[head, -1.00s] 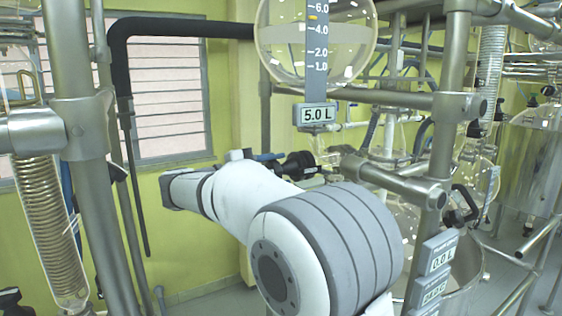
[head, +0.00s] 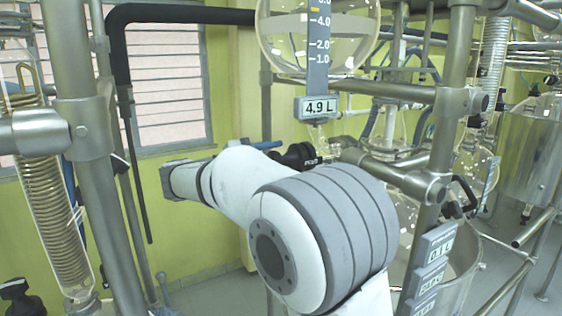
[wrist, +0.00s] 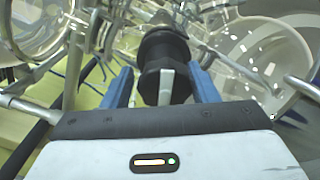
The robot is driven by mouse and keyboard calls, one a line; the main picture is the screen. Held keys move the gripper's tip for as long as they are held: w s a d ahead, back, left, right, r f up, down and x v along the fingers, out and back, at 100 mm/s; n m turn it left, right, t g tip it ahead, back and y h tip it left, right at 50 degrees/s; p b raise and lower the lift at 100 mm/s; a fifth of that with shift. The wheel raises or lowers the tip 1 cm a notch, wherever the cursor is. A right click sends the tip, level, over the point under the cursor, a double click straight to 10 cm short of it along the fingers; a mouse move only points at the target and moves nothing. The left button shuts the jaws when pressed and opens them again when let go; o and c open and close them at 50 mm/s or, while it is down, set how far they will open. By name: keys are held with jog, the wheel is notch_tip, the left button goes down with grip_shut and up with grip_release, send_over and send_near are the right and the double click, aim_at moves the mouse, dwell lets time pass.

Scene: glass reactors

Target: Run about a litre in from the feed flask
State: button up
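The feed flask (head: 345,35) is the round clear vessel at the top of the head view, with a scale in front of it. Its display (head: 317,107) reads 4.9 L. Below its outlet, a black valve (head: 298,157) sits at the end of my arm. In the wrist view the black valve knob (wrist: 165,52), with a narrow grey tab (wrist: 166,84), lies between the blue fingers of my gripper (wrist: 161,82). The fingers stand wide apart around it, with a slim gap on the left; contact on the right is unclear. A lower display (head: 440,250) reads about 0.1 L.
Steel frame posts and clamps (head: 83,128) stand left of my arm, with a coiled glass condenser (head: 45,190) beside them. Another post and clamps (head: 432,185) stand close on the right. A steel vessel (head: 455,275) is at lower right.

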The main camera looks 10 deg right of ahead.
jog(key=shift+o, duration=0.7)
jog(key=shift+a, duration=0.1)
jog(key=shift+o, duration=0.7)
jog(key=shift+f, duration=0.2)
jog(key=b+v, duration=0.2)
jog(key=v, duration=0.5)
jog(key=shift+s+a, duration=0.15)
jog(key=shift+a, duration=0.15)
dwell(5.3)
